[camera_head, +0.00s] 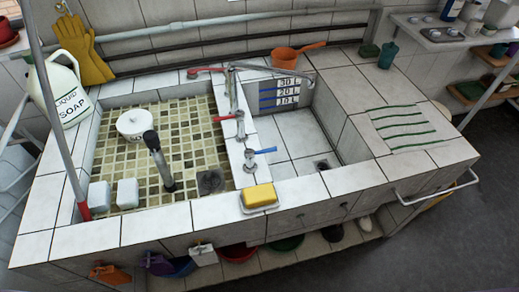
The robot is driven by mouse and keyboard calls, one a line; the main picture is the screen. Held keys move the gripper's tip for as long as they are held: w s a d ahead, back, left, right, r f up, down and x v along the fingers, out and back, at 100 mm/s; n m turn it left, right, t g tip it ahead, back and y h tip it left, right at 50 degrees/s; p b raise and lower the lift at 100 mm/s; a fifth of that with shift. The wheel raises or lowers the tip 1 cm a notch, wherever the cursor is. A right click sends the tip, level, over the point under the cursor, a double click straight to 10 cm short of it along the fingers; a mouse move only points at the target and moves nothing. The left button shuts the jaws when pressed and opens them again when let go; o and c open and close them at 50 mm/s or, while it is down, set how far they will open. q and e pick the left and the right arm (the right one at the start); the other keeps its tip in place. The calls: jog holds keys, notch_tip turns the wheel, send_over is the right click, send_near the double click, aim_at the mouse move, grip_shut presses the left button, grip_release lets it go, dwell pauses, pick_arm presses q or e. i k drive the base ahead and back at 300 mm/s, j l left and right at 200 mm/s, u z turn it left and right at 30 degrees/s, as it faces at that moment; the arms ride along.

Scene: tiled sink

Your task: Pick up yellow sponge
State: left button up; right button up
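The yellow sponge (260,195) lies on a small pale dish (245,208) on the tiled front ledge, near the divider between the two basins. Its top and front faces show, and nothing covers it. Neither of my grippers is in view.
The left basin (195,130) holds a round white container (136,124), two white blocks and a dark-topped upright post (158,160). Taps with red and blue handles (262,151) stand on the divider behind the sponge. The right basin (283,135) is mostly empty. The front ledge right of the sponge is clear.

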aim_at(128, 197)
jog(key=u, duration=1.3)
jog(key=i+j+z, duration=0.15)
jog(key=j, duration=0.4)
jog(key=i+j+z, duration=0.15)
jog(key=j, duration=0.35)
jog(key=j+z, duration=0.15)
jog(key=j, duration=0.4)
